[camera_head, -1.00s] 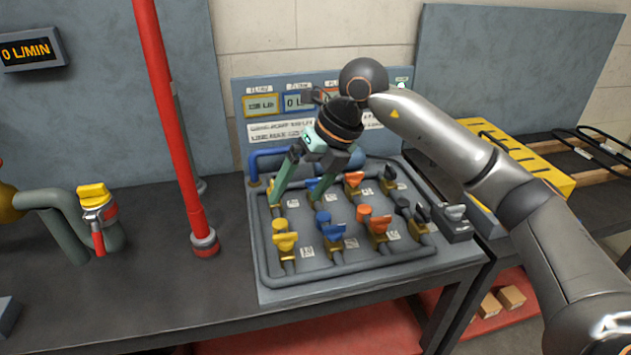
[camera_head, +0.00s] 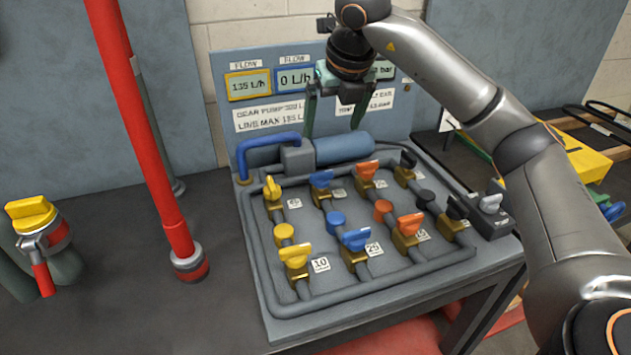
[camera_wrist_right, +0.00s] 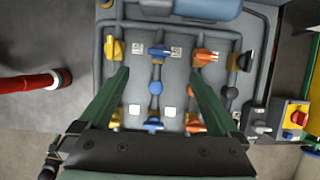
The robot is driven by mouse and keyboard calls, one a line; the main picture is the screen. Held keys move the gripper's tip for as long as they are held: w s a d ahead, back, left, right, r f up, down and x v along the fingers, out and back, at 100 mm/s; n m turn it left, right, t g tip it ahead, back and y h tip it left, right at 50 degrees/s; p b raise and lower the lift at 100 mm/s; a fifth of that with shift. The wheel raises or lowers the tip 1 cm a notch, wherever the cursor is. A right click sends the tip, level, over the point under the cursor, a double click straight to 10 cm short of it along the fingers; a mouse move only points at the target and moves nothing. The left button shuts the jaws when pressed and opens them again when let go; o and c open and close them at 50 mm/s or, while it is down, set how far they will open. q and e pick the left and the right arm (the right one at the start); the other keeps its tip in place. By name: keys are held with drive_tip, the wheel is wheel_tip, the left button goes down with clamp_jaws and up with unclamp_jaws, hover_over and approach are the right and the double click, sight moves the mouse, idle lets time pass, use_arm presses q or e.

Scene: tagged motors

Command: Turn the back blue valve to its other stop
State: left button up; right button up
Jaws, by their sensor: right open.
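The back blue valve (camera_head: 321,179) is in the back row of the valve board, between a yellow valve and an orange one. It also shows in the right wrist view (camera_wrist_right: 158,52), its handle lying crosswise in the picture. The front blue valve (camera_head: 355,240) sits in the front row, with a round blue knob (camera_head: 335,219) between the two. My right gripper (camera_head: 334,128) is open and empty, above the back of the board and clear of every valve. In the right wrist view its green fingers stand wide apart on either side of the blue column. My left gripper is not in view.
Yellow (camera_head: 272,188), orange (camera_head: 366,171) and black valves flank the blue ones closely. A blue cylinder (camera_head: 345,148) and display panel (camera_head: 222,106) stand behind. A red pipe (camera_head: 145,140) rises at left.

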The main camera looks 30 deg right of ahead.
sight(322, 173)
use_arm(q)
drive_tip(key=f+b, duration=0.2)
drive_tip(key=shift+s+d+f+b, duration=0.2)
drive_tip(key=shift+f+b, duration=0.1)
drive_tip(key=shift+b, duration=0.1)
use_arm(e)
drive_tip(key=x, duration=1)
drive_tip(key=s+x, duration=0.1)
drive_tip(key=x, duration=0.4)
drive_tip(key=shift+a+f, duration=0.1)
drive_tip(key=shift+f, duration=0.1)
drive_tip(key=shift+c, duration=0.2)
drive_tip(key=c, duration=0.6)
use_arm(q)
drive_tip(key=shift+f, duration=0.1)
use_arm(e)
drive_tip(key=c, duration=0.7)
